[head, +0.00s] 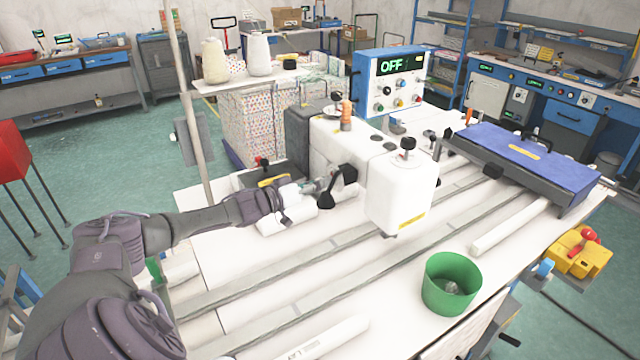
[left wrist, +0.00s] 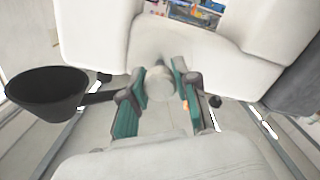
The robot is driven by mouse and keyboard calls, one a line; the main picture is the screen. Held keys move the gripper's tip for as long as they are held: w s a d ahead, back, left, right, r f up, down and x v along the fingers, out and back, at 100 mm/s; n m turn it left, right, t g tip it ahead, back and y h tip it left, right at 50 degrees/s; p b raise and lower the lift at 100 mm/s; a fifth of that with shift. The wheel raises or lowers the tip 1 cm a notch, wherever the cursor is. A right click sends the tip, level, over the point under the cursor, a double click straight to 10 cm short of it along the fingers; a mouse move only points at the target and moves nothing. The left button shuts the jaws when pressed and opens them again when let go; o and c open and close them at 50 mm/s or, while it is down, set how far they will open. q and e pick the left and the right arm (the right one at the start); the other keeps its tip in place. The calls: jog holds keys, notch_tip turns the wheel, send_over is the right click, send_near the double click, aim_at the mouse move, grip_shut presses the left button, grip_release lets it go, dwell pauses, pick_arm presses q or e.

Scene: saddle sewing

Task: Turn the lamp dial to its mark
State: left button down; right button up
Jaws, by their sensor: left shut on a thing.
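The white sewing machine (head: 398,190) stands on the white bench, with a black cone-shaped lamp (head: 327,192) at its near left side. In the left wrist view the black lamp shade (left wrist: 45,92) is at the left. A pale round dial (left wrist: 159,86) lies between the green-padded fingers of my left gripper (left wrist: 158,78), which is shut on it. In the head view my left gripper (head: 311,187) reaches in from the left beside the lamp, and the dial is mostly hidden there. I cannot make out the dial's mark. My right gripper is not in view.
A blue control box (head: 390,80) reading OFF stands behind the machine. A green bin (head: 450,284) is at the front right of the bench (head: 360,290). A blue-topped case (head: 530,160) lies at the right. The white machine body is close around my left gripper.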

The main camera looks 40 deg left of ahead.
pick_arm(q)
jog(key=c, duration=0.8)
grip_release()
jog(key=shift+c, duration=0.2)
jog(key=v, duration=1.2)
jog(key=shift+r, duration=0.1)
